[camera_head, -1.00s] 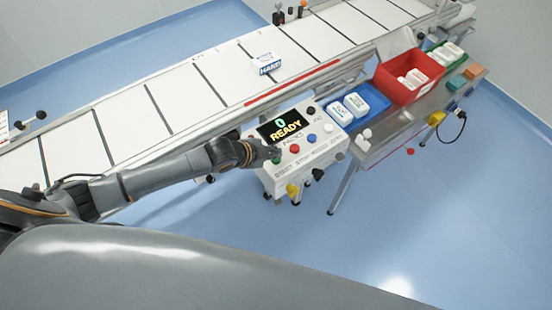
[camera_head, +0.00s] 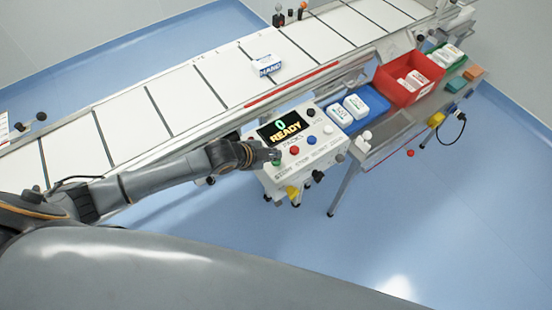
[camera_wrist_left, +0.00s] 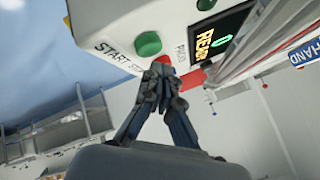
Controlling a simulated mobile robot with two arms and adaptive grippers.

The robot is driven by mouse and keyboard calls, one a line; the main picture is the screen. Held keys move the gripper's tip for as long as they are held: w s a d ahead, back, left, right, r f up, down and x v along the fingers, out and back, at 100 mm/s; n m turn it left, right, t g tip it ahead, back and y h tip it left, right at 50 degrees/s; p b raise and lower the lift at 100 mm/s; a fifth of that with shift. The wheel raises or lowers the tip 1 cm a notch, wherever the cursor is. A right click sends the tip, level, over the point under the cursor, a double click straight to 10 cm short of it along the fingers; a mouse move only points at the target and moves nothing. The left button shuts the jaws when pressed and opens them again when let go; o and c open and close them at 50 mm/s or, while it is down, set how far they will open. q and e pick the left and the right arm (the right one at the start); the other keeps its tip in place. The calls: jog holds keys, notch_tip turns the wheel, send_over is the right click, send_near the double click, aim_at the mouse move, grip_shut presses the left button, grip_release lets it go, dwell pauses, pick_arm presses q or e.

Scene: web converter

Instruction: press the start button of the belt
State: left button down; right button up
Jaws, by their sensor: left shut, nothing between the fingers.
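The control box (camera_head: 310,163) stands in front of the belt (camera_head: 190,92); its display (camera_head: 284,129) reads "0 READY". The green button (camera_wrist_left: 148,43), beside the word START, is clear in the left wrist view; in the head view the green button (camera_head: 276,162) is partly hidden by my gripper. My left gripper (camera_head: 275,154) is shut and empty, close over the box's left end. In the wrist view its tips (camera_wrist_left: 160,72) appear below the green button and overlap the red button (camera_wrist_left: 163,61). I cannot tell whether they touch anything. My right gripper is not in view.
A white box (camera_head: 267,65) marked HAND sits on the belt. Right of the panel are a blue tray (camera_head: 377,118) with white packs and a red bin (camera_head: 398,94). More knobs, including a blue button (camera_head: 311,139), are close by on the panel.

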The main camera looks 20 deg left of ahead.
pick_arm(q)
jog(key=shift+f, duration=0.1)
jog(key=shift+f, duration=0.35)
dwell(0.6)
